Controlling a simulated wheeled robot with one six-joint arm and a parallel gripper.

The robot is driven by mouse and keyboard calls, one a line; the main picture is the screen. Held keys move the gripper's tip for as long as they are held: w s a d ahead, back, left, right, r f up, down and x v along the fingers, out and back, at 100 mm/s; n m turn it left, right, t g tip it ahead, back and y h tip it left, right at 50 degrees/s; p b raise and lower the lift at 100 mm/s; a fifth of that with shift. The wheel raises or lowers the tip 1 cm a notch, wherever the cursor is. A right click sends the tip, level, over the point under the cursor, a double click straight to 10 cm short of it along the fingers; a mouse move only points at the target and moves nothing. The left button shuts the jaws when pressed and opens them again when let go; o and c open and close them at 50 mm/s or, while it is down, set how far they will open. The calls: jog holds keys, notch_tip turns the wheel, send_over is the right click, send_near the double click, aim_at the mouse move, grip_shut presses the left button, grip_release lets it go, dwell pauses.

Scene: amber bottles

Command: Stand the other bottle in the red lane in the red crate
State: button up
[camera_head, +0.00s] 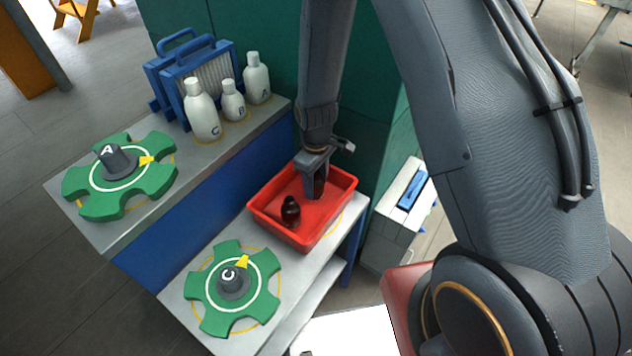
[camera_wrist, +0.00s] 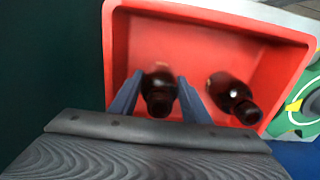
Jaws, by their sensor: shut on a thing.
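The red crate (camera_head: 336,217) stands on the lower grey shelf in the head view; its wall also shows in the wrist view (camera_wrist: 118,60). One dark amber bottle (camera_head: 290,212) stands in the crate, towards its near left; in the wrist view it is on the right (camera_wrist: 232,95). My gripper (camera_head: 316,195) reaches down into the crate. In the wrist view its two blue-grey fingers are shut on a second amber bottle (camera_wrist: 159,90), beside the first and apart from it. The held bottle is mostly hidden in the head view. I cannot tell whether its base touches the crate floor.
A green star wheel marked C (camera_head: 206,290) lies in front of the crate. Another marked A (camera_head: 85,187) lies on the upper shelf, with white bottles (camera_head: 202,115) and a blue rack (camera_head: 165,85) behind. A green wall stands close behind the crate.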

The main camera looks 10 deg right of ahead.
jog(key=shift+f, duration=0.15)
jog(key=o, duration=1.1)
notch_tip(320, 180, up, 12)
jog(key=b, duration=0.3)
jog(key=s+d+r+m+t, duration=0.1)
jog(key=s+d+r+m, duration=0.8)
jog(key=s, duration=0.3)
jog(key=shift+s+d+r, duration=0.2)
jog(key=shift+d+r, duration=0.05)
jog(key=shift+d, duration=0.05)
